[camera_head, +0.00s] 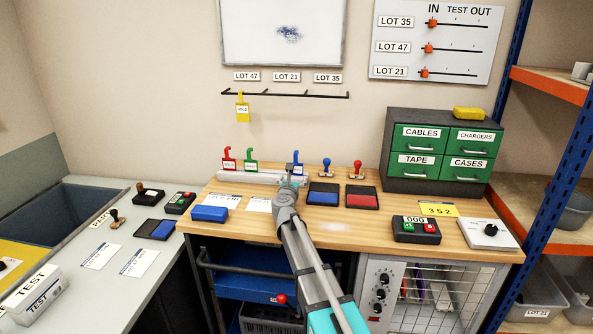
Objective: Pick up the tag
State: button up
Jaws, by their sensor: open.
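A red tag (229,159), a green tag (250,160) and a blue tag (298,163) stand upright in a pale rack (262,180) at the back of the wooden bench. A yellow tag (243,108) hangs from the wall rail (285,94). My gripper (290,170) is open at the rack's right end, in front of or beside the blue tag and partly covering it. I cannot tell whether its fingers are around the blue tag or touch it.
Ink pads, blue (323,194) and red (362,196), lie right of my gripper, with blue and red stamps (357,169) behind. A green drawer cabinet (444,150) stands farther right. A blue block (209,213) and paper cards (221,201) lie left. The bench's front middle is clear.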

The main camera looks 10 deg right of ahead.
aim_at(296, 169)
jog(key=shift+x, duration=0.95)
jog(key=shift+x, duration=2.6)
jog(key=shift+r, duration=0.1)
jog(key=c, duration=0.7)
